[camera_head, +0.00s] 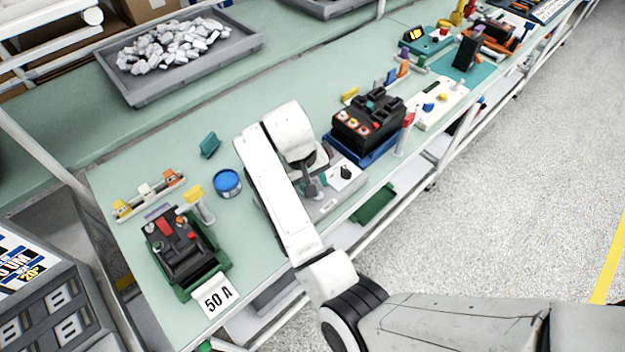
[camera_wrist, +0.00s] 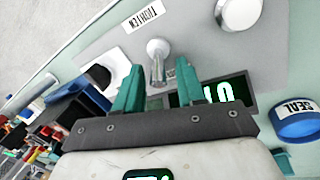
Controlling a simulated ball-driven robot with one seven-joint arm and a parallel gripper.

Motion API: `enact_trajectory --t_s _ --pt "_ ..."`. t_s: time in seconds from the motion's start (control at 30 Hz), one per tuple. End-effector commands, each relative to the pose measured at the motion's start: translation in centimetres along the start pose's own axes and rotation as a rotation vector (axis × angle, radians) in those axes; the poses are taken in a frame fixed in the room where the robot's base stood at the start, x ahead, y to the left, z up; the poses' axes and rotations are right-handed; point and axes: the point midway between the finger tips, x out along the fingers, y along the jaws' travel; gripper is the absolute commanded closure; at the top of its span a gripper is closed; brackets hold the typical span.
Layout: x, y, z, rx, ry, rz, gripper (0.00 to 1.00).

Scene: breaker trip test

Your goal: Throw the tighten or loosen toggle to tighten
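The toggle (camera_wrist: 157,62) is a small metal lever on a grey panel (camera_wrist: 200,55) in the wrist view. Its stem shows below its round collar, on the side away from the label reading TIGHTEN (camera_wrist: 145,16). How far it leans is hard to tell. My gripper (camera_wrist: 158,72) is open, with one teal finger on each side of the lever and a visible gap to both. A dark display (camera_wrist: 232,90) with bright characters is partly hidden by the right finger. In the head view my arm covers most of the panel (camera_head: 325,206) and hides the toggle.
A blue tin (camera_head: 227,183) stands left of the panel; it also shows in the wrist view (camera_wrist: 303,124). A black knob (camera_head: 346,172) on a white plate and a black device (camera_head: 368,122) lie to the right. A black-and-green unit (camera_head: 180,250) stands at the left.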

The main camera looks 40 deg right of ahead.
Motion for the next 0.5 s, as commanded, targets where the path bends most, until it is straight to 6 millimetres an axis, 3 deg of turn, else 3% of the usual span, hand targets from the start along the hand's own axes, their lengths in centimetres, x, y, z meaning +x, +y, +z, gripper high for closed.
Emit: enact_trajectory --t_s 0.07,0.4,0.5 --pt "-0.01 0.0 0.0 0.0 0.0 0.0 0.66" --pt "-0.03 -0.04 -0.01 -0.001 0.0 0.0 0.98" --pt "-0.03 -0.06 -0.01 -0.001 0.0 -0.001 1.0"
